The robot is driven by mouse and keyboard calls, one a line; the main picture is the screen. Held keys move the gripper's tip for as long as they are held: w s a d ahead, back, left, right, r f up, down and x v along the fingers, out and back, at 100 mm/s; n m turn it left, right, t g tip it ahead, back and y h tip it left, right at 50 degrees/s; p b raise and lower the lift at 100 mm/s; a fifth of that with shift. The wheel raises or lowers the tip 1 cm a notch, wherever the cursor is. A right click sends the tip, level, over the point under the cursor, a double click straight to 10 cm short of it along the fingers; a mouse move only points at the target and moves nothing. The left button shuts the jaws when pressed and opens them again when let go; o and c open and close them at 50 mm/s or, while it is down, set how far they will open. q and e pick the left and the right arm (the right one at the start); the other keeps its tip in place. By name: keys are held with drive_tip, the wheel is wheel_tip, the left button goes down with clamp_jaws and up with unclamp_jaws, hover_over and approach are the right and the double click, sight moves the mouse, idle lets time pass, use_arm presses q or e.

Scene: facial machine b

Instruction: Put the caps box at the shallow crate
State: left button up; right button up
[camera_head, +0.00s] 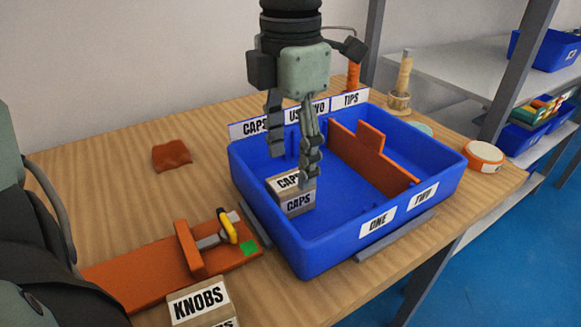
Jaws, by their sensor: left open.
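The caps box (297,203), a small grey-brown box with white CAPS labels, sits inside the blue shallow crate (300,255), in the left compartment near its left wall. An orange divider (375,158) splits the crate, with ONE and TWO labels on the front wall and CAPS and TIPS labels at the back. My left gripper (291,165) points down over the left compartment, open, with its fingertips just above and behind the caps box. The right fingertip overlaps the box's edge in the picture; I cannot tell whether it touches. My right gripper is not in view.
A KNOBS box (200,303) stands at the front edge. An orange fixture (150,275) with a yellow-handled clamp lies left of the crate. An orange cloth-like piece (172,155) lies behind. A round orange-and-white roll (484,156) is at the right. Shelves stand beyond.

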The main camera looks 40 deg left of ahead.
sight(291, 180)
use_arm(q)
wheel_tip(291, 180, up, 9)
idle(0.5)
